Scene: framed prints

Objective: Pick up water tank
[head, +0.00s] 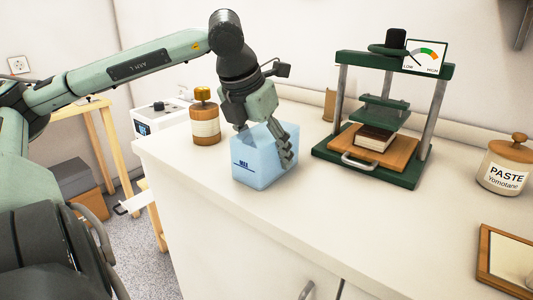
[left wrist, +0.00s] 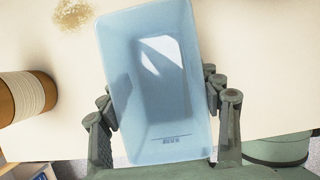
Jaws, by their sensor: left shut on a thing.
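The water tank (head: 258,172) is a translucent light-blue open box with a dark mark on its front. It stands upright at the front edge of the white counter; I cannot tell whether it touches the counter or is slightly above it. My left gripper (head: 266,135) reaches down over it from above and is shut on it. In the left wrist view the tank (left wrist: 158,95) fills the middle, with the gripper's fingers (left wrist: 163,125) on both its sides. The far finger is hidden behind the tank in the head view. My right gripper is not seen.
A green press (head: 372,170) with a gauge stands to the right. A paste jar (head: 505,165) and a wooden frame (head: 508,258) are far right. The counter (head: 345,215) between is clear.

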